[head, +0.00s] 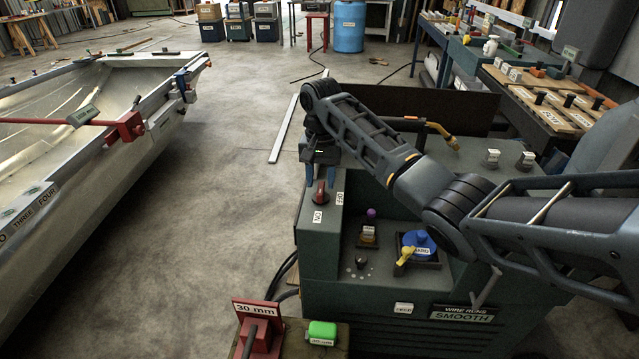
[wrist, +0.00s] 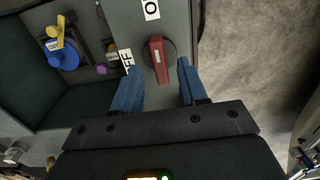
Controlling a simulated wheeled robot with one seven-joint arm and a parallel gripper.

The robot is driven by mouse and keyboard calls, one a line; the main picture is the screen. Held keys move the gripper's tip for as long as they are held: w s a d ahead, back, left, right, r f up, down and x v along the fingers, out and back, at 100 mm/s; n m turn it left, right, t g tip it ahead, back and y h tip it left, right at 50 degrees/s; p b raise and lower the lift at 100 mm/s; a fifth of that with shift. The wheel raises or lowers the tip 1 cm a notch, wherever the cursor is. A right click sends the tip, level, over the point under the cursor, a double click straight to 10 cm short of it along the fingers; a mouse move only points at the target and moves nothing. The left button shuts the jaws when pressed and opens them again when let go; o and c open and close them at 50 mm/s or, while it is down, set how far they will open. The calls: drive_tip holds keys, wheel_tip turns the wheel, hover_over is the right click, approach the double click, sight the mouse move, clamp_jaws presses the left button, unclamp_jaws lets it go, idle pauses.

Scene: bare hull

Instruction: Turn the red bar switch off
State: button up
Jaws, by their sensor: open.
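The red bar switch (head: 320,194) sits on the top of the green machine, near its left edge. In the wrist view the red bar (wrist: 157,57) stands on a dark round base. Its long axis runs roughly towards the ON label (wrist: 151,9); the OFF label (wrist: 126,62) lies to its left. My gripper (head: 320,182) is over the switch, pointing down. In the wrist view my gripper (wrist: 159,69) has its blue fingers apart, one on each side of the bar, with gaps showing. I cannot tell how far the fingertips reach down beside it.
On the machine's lower panel are a blue knob with a yellow lever (head: 405,255), a purple-topped button (head: 371,213) and a small black knob (head: 361,262). A yellow-handled torch (head: 441,134) lies behind. An aluminium boat hull (head: 110,160) stands left, with clear floor between.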

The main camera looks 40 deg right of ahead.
drive_tip(key=shift+f, duration=1.25)
drive_tip(key=shift+c, duration=0.4)
clamp_jaws()
